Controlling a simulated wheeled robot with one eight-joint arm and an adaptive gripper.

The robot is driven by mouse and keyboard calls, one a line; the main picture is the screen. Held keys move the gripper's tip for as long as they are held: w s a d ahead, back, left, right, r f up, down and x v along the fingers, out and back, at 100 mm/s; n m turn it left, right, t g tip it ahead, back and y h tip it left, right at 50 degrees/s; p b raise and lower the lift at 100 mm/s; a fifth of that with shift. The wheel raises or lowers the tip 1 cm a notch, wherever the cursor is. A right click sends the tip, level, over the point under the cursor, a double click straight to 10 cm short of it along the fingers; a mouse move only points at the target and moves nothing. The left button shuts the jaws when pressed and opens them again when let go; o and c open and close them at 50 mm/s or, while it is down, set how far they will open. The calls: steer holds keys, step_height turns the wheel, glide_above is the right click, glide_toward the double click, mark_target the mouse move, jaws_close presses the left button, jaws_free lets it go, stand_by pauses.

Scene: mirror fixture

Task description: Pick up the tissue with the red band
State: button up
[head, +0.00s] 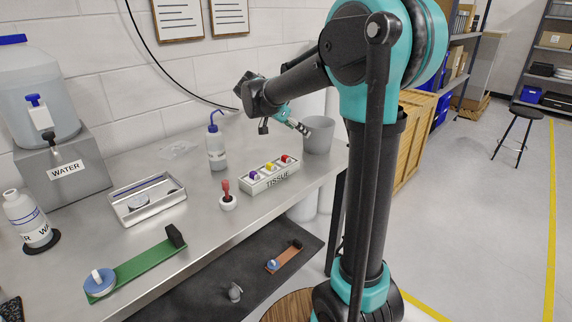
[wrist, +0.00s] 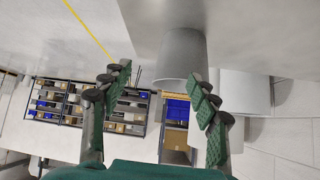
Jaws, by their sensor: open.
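A white box labelled TISSUE (head: 270,175) stands on the metal bench, with three small banded rolls in its top: purple, yellow and red. The tissue with the red band (head: 286,159) is at the right end of the box. My gripper (head: 303,130) is above and slightly right of that end in the head view, apart from it. In the wrist view my gripper (wrist: 162,86) has its two fingers wide apart with nothing held between them. The tissue is not seen in the wrist view.
A grey cup (head: 318,136) stands close beside my gripper; it also shows in the wrist view (wrist: 181,52). A wash bottle (head: 216,150) is left of the gripper. A metal tray (head: 147,202) lies further left.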

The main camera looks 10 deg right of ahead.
steer(key=s+a+r+n+y, duration=0.1)
steer(key=s+a+r, duration=0.1)
steer(key=a, duration=0.2)
steer(key=s+a+r+g+y, duration=0.1)
steer(key=s+a, duration=0.1)
steer(key=a, duration=0.2)
steer(key=s+a+r+n+y, duration=0.1)
steer(key=s+a+r, duration=0.1)
steer(key=a, duration=0.2)
glide_toward(285, 156)
steer(key=x, duration=0.3)
steer(key=shift+f, duration=0.1)
steer(key=shift+x, duration=2.75)
steer(key=shift+s, duration=0.1)
steer(key=shift+c, duration=0.2)
steer(key=c, duration=0.8)
